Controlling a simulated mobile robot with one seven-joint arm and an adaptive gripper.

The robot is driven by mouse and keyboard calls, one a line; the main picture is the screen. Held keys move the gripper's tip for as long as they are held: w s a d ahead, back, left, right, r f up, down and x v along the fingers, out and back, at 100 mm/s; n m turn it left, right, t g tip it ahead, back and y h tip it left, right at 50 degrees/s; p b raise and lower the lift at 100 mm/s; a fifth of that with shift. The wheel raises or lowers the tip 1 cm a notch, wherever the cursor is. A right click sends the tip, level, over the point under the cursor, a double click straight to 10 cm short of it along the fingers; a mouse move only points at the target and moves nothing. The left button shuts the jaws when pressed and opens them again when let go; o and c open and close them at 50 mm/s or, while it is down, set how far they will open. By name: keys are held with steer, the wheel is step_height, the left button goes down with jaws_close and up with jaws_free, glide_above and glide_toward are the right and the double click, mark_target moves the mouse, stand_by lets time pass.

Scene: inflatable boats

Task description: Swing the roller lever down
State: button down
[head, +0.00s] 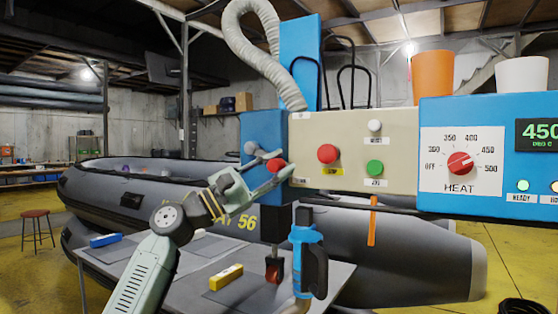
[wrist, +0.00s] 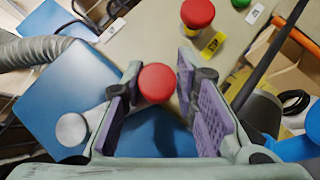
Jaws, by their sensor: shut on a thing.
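The roller lever has a red knob (head: 275,165) and a grey round pivot (head: 250,148) on the blue panel of the machine. In the wrist view the red knob (wrist: 157,83) sits between my finger pads, and the grey pivot (wrist: 72,128) is at lower left. A short arm runs between the two, partly hidden by my left finger. My gripper (head: 284,163) reaches up from the lower left and is shut on the knob. The lever slopes slightly down to the right from its pivot in the head view.
The beige panel right of the lever has a red button (head: 328,153), a green button (head: 375,167) and a white button (head: 375,125). A blue-and-black hand tool (head: 308,255) hangs below. A yellow block (head: 226,277) lies on the grey table (head: 190,262). A grey boat stands behind.

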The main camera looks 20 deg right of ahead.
steer(key=shift+w+a+f+m+g+y+p, duration=0.15)
steer(key=shift+w+a+f+m+g+y, duration=0.15)
steer(key=shift+m, duration=0.3)
steer(key=shift+w+a+f+m+g+y+p, duration=0.2)
steer(key=shift+f+m+g+y, duration=0.15)
steer(key=shift+m, duration=0.25)
steer(key=shift+r, duration=0.1)
steer(key=c, duration=1.7)
jaws_free()
steer(key=o, duration=0.4)
steer(key=shift+c, duration=0.2)
steer(key=shift+d, duration=0.1)
steer(key=v, duration=1.2)
steer(key=shift+s, duration=0.1)
